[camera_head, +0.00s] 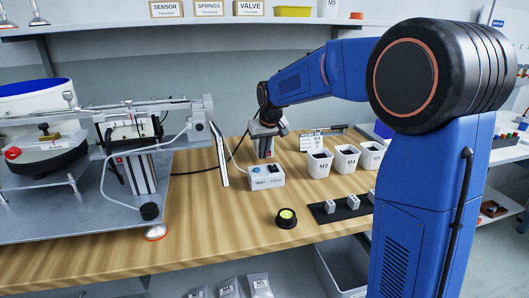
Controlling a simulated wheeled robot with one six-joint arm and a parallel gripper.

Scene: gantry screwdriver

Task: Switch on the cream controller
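A small cream box (266,181) with "TEST" lettering on its front stands on the wooden bench near the middle; I take it for the cream controller. Dark and blue parts show on its top, too small to read as on or off. A cable runs to it from the left. My gripper (265,152) points down just behind and above the box. Its fingers look close to the box top, but I cannot tell whether they touch it. The finger gap is too small to judge, and I see nothing held.
White bins (320,164) and a black tray (340,208) lie to the right. A black round button with a yellow-green top (287,217) sits in front. Bench front is mostly clear.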

